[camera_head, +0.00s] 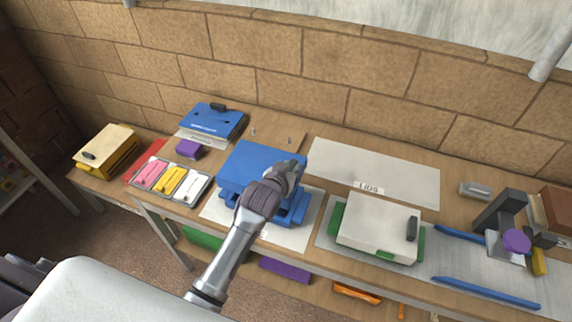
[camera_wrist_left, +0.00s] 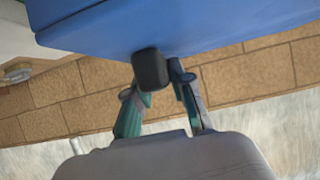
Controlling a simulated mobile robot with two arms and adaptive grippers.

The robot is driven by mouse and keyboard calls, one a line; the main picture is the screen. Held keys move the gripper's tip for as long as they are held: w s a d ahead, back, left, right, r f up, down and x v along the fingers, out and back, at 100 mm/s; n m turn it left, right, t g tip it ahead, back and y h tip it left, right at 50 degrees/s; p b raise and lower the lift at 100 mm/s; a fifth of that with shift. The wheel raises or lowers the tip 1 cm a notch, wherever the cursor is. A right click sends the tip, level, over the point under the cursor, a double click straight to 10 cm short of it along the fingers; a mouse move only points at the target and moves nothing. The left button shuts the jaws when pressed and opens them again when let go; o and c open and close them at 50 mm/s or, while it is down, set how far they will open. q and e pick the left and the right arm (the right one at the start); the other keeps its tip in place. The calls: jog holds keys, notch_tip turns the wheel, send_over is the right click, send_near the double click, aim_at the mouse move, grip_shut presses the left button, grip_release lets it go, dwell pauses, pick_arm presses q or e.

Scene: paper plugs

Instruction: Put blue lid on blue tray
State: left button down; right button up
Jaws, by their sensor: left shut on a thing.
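The blue lid (camera_head: 255,162) is a flat blue panel directly over the blue tray (camera_head: 296,212). It hides most of the tray, whose blue lower parts show at the front and right. I cannot tell whether lid and tray touch. My left gripper (camera_head: 290,172) is shut on the lid's black handle at the lid's right side. In the left wrist view the black handle (camera_wrist_left: 150,68) sits at the fingertips of my left gripper (camera_wrist_left: 162,80), with the blue lid (camera_wrist_left: 180,25) beyond it. My right gripper is not in view.
The tray stands on a white sheet (camera_head: 214,209) on a long wooden table. A white-lidded green tray (camera_head: 378,226) is to the right, near a labelled empty white sheet (camera_head: 395,172). Pink, yellow and white pieces (camera_head: 172,181) and another blue object (camera_head: 212,121) are to the left.

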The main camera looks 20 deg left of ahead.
pick_arm(q)
jog(key=shift+s+a+r, duration=0.1)
jog(key=shift+s+a, duration=0.05)
jog(key=shift+a, duration=0.05)
jog(key=shift+w+d+f, duration=0.2)
jog(key=shift+w+d, duration=0.1)
jog(key=shift+w, duration=0.05)
jog(key=shift+s+a+r+p, duration=0.1)
jog(key=shift+s+r+p, duration=0.05)
jog(key=shift+p, duration=0.35)
notch_tip(320, 180, down, 7)
jog(key=b, duration=0.4)
jog(key=shift+b, duration=0.4)
jog(key=shift+f+b, duration=0.4)
jog(key=shift+f, duration=0.6)
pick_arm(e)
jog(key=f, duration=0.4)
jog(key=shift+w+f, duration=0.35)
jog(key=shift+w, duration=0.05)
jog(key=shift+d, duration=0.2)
